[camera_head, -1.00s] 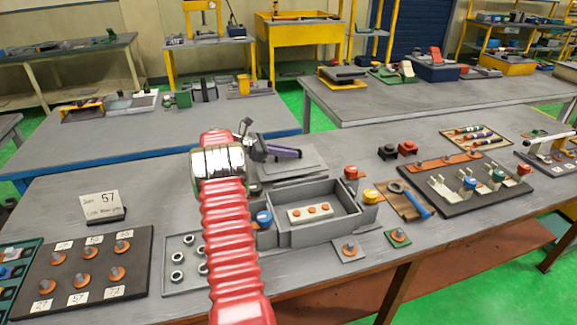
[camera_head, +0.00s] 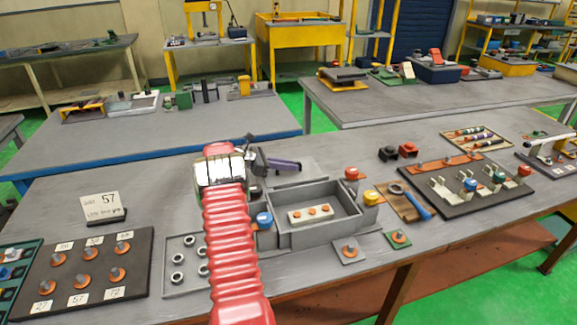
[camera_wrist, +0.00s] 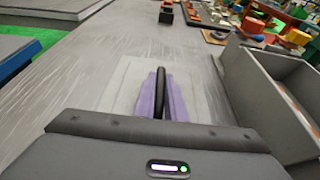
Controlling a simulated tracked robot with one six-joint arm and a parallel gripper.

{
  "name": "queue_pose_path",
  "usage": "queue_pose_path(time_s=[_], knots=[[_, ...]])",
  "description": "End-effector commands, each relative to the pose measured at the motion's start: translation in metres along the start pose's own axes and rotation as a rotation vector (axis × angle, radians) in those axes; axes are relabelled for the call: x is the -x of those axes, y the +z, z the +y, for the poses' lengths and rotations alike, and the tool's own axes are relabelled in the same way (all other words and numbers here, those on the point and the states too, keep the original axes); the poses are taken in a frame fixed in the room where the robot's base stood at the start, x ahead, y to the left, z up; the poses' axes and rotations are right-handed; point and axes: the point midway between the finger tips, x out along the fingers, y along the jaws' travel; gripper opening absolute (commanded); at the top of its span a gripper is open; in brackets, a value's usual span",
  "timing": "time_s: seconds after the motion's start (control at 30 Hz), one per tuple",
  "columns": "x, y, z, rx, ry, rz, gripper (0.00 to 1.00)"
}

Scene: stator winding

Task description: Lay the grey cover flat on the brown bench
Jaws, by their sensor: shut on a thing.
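The grey cover (camera_head: 313,167) is a flat, light grey plate just behind the open grey box (camera_head: 345,230). In the wrist view the cover (camera_wrist: 128,88) is a pale square, nearly the same colour as the surface below. My gripper (camera_head: 296,166) has purple fingers. In the wrist view it (camera_wrist: 162,88) is shut around a dark upright piece at the cover's middle. The cover looks level and very low over the bench; I cannot tell whether it touches. The bench (camera_head: 180,215) has a grey top in view, with brown legs.
The open box stands right in front of the cover and holds a white strip (camera_head: 297,215) with orange pieces. A blue-capped part (camera_head: 264,219) is at its left, and red and yellow buttons (camera_head: 371,197) at its right. Bench top behind the cover is clear.

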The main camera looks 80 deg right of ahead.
Motion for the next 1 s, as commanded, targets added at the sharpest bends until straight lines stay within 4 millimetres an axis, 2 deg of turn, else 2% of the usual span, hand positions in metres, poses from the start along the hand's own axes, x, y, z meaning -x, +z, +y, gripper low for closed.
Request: queue_pose_path(time_s=[0.27,0.3,0.53,0.87,1.0], knots=[[-0.001,0.0,0.0,-0.001,0.0,-0.001,0.0],[-0.001,-0.002,0.0,0.0,0.0,0.0,0.14],[-0.001,-0.001,0.0,0.0,-0.001,0.0,0.29],[0.0,0.001,0.0,-0.001,0.0,0.001,0.29],[0.012,0.001,0.001,0.0,0.002,0.001,0.29]])
